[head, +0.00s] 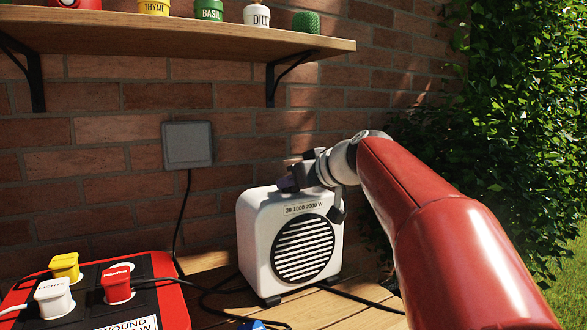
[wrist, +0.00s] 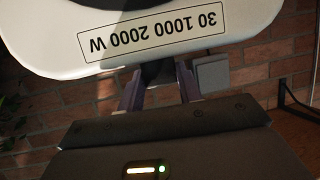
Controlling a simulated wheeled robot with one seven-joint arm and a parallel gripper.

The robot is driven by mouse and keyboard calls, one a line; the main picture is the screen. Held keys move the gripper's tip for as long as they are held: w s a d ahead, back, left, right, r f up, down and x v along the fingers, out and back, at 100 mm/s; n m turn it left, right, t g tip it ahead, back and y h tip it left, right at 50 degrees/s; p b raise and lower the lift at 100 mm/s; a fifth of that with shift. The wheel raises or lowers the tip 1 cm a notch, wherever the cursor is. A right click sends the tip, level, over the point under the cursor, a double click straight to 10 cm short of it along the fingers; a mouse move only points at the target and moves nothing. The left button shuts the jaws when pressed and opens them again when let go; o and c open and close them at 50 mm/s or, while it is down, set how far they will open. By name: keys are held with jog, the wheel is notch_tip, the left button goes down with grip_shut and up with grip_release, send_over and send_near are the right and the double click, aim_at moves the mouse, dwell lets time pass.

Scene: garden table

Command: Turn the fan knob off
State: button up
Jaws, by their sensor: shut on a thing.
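The fan heater (head: 256,232) is a white rounded box with a round dark grille and a label reading "30 1000 2000 W". It stands upright on the wooden table. In the wrist view its white face (wrist: 40,45) and label appear upside down. My gripper (head: 292,181) is at the heater's top, coming in from the right. In the wrist view the two fingers of my gripper (wrist: 160,80) are around a dark knob (wrist: 157,73) by the label and shut on it. The knob's setting mark is hidden, and the head view does not show the knob clearly.
A red power strip (head: 173,290) with yellow, white and red plugs is at the lower left. Black cables cross the table (head: 210,265). A shelf (head: 180,36) with pots hangs above, and a grey wall box (head: 188,145) is on the brick wall. Ivy is on the right.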

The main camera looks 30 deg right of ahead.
jog(key=n+y+p, duration=0.1)
jog(key=n+g+y, duration=0.1)
jog(key=y, duration=0.1)
jog(key=shift+w+d+n+p, duration=0.15)
jog(key=shift+d+n+p, duration=0.15)
jog(key=shift+d+p, duration=0.1)
jog(key=n+g+y, duration=0.1)
jog(key=n+y+p, duration=0.1)
jog(key=shift+d+f+n+g+y, duration=0.2)
jog(key=shift+n+g+y, duration=0.1)
jog(key=shift+n+g, duration=0.1)
jog(key=n+g+y, duration=0.1)
jog(key=n, duration=0.1)
jog(key=n+g+y, duration=0.2)
jog(key=shift+w+d, duration=0.1)
jog(key=shift+w, duration=0.1)
jog(key=shift+w+n+g+y, duration=0.1)
jog(key=shift+n+g+y, duration=0.6)
jog(key=shift+g, duration=0.5)
jog(key=shift+n, duration=0.3)
jog(key=o, duration=1)
jog(key=shift+a, duration=0.2)
jog(key=shift+r, duration=0.15)
